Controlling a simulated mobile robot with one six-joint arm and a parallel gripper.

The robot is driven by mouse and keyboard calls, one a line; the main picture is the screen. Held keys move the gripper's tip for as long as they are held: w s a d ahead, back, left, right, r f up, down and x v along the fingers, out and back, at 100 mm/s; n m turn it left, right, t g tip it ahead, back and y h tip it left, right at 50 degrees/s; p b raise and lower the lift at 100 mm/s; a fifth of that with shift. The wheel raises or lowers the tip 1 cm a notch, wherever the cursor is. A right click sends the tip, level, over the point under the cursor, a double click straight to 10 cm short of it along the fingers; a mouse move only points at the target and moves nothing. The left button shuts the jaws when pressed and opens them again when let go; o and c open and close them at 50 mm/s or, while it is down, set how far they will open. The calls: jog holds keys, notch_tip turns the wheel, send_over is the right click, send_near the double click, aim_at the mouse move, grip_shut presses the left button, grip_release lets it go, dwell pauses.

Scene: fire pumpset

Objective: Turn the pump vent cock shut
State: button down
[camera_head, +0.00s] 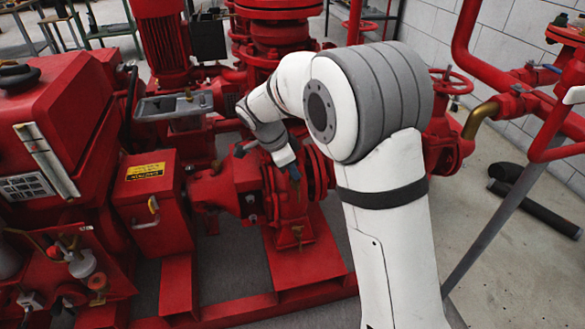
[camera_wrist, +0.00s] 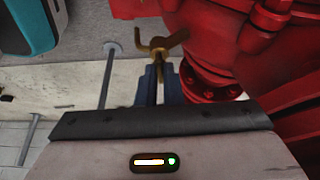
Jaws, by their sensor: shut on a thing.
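The pump vent cock (camera_wrist: 159,45) is a small brass fitting with a bent, two-armed handle, seen at the top middle of the wrist view beside the red pump body (camera_wrist: 222,45). My gripper (camera_wrist: 160,76) has its two narrow blue-grey fingers shut on the cock, with its brass stem between them. In the head view my gripper (camera_head: 293,172) is down at the red pump casing (camera_head: 290,205). The cock itself is too small or hidden to make out there.
A red control box with a yellow label (camera_head: 150,190) stands left of the pump. A red handwheel valve (camera_head: 450,85) and red pipes are at the right behind my arm. A dark pipe (camera_head: 535,205) lies on the open grey floor at far right.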

jog(key=shift+m, duration=0.5)
jog(key=c, duration=1.6)
grip_release()
jog(key=shift+r, duration=0.1)
jog(key=p+v, duration=0.4)
jog(key=v, duration=0.3)
jog(key=shift+w+a+r, duration=0.1)
jog(key=shift+a+r, duration=0.1)
jog(key=shift+r, duration=0.05)
